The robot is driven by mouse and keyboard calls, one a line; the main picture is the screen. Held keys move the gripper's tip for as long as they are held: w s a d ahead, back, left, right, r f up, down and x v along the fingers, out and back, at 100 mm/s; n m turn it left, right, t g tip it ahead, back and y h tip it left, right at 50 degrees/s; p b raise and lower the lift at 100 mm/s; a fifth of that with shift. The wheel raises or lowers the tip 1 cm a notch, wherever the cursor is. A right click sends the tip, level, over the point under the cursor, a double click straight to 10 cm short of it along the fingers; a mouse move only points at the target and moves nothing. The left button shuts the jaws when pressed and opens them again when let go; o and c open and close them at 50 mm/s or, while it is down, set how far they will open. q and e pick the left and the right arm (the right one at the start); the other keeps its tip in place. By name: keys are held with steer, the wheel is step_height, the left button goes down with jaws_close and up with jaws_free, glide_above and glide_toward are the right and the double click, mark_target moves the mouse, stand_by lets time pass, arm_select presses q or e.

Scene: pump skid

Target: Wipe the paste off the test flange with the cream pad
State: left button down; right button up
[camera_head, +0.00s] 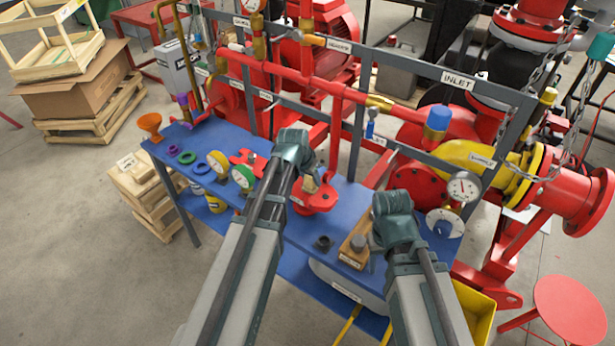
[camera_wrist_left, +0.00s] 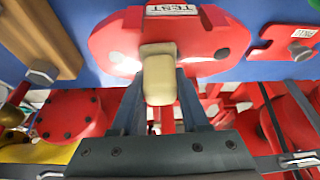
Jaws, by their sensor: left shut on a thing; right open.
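The red test flange (camera_head: 318,201), labelled TEST, lies on the blue bench; it also fills the top of the left wrist view (camera_wrist_left: 108,42). My left gripper (camera_head: 308,176) is shut on the cream pad (camera_head: 311,186). In the left wrist view the pad (camera_wrist_left: 158,76) sits between the fingers, its far end overlapping the flange face; I cannot tell whether it touches.
A wooden block (camera_head: 354,250) with a grey bolt stands left of my right gripper, beside a dark ring (camera_head: 323,242). Gauges (camera_head: 243,176), coloured rings and an orange funnel (camera_head: 150,125) are on the bench's left part. Red pipework and a grey frame (camera_head: 440,78) rise behind.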

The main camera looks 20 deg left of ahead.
arm_select(q)
steer(key=shift+s+d, duration=0.15)
steer(key=shift+d, duration=0.05)
steer(key=shift+s+d, duration=0.25)
steer(key=shift+d, duration=0.55)
steer(key=shift+s+d, duration=0.2)
steer(key=shift+d, duration=0.55)
steer(key=shift+a+r, duration=0.1)
step_height(320, 180, up, 6)
steer(key=p, duration=0.6)
steer(key=shift+w, duration=0.1)
step_height(320, 180, up, 3)
steer(key=p, duration=0.3)
